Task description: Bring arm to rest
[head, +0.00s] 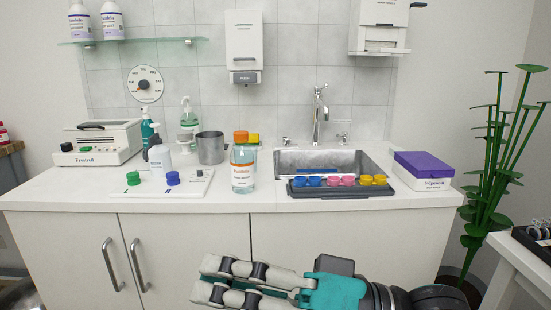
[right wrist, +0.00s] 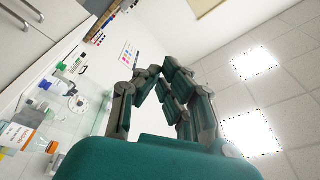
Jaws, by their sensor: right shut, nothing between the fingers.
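My right gripper (head: 204,279) is in front of the cabinet doors, below the counter's front edge, with its fingers pointing left. Its fingers are shut with nothing between them. Its arm (head: 420,299) comes in from the lower right. The right wrist view shows the same gripper (right wrist: 160,74) from behind, its teal body filling the bottom. It is apart from the counter and everything on it. My left gripper and left arm are not in view.
The white counter (head: 110,206) holds a clear orange-capped bottle (head: 243,168), a tray of coloured cups (head: 338,190) and a purple-lidded box (head: 423,170). A sink (head: 330,160) lies behind the tray. A green plant (head: 495,150) and side table (head: 520,255) stand right.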

